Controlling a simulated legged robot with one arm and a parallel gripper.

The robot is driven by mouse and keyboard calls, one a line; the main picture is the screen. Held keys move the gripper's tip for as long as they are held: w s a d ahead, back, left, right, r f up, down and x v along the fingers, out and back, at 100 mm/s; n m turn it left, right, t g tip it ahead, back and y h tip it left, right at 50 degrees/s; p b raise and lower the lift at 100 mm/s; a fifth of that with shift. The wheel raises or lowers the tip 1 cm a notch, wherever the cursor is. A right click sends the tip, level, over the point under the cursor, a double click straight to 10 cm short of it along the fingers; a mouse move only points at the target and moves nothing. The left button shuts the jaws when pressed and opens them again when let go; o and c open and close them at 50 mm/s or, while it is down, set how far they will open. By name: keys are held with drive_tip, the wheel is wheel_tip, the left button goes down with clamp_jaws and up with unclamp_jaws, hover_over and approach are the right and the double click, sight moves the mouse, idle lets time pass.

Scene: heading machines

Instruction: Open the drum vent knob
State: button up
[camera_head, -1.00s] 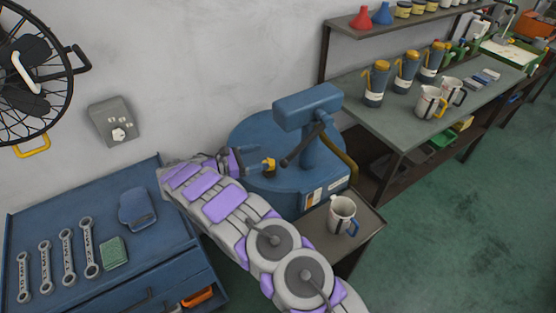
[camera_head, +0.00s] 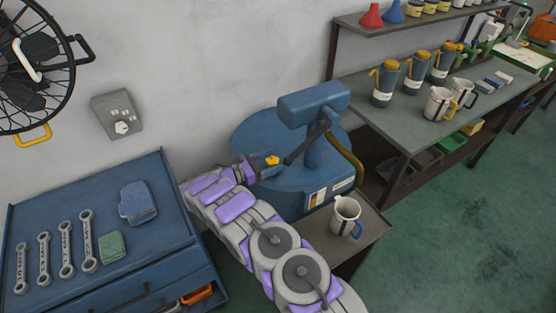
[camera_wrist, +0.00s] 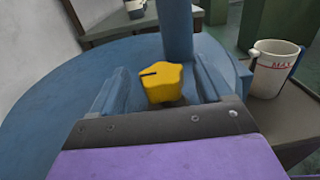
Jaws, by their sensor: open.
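The drum vent knob (camera_head: 272,161) is a small yellow lobed knob on top of the blue drum (camera_head: 248,137). In the wrist view the knob (camera_wrist: 163,83) stands between my two blue fingers, with a dark slot line on its top. My gripper (camera_head: 264,166) is open around the knob, one finger at each side. Gaps show between the knob and both fingers. In the head view the fingers are small and partly merge with the drum.
A blue pump head on a post (camera_head: 314,103) rises from the drum close behind the knob. A white measuring jug (camera_head: 345,215) stands on a low side table at the right. A blue tool cabinet (camera_head: 165,240) with several wrenches is at the left.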

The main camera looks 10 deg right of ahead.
sight(278, 158)
drive_tip(key=shift+x, duration=1.85)
drive_tip(key=shift+c, duration=0.2)
drive_tip(key=shift+r, duration=0.1)
drive_tip(key=c, duration=0.9)
